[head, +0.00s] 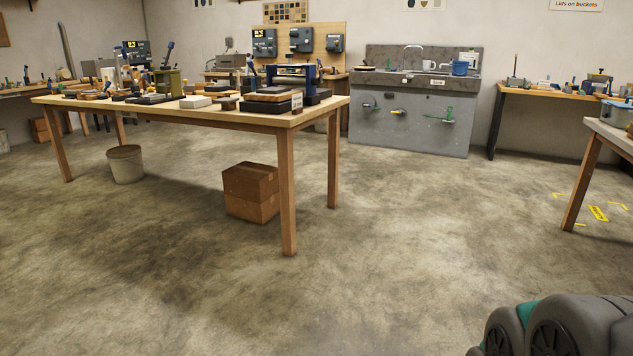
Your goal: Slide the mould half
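I cannot pick out the mould half for certain at this distance. On the near right end of the long wooden table (215,116) lies a dark block with a brown slab on top (270,99), with a small white card beside it. A pale block (195,102) lies to its left. Other flat dark and wooden pieces lie farther left on the same table, too small to tell apart. My gripper is not in view. Grey and teal rounded parts of my own body show at the bottom right.
A grey sink unit (411,118) stands at the back wall. Another table (612,131) is at the right, beside yellow floor marks (597,212). The concrete floor in front is clear.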

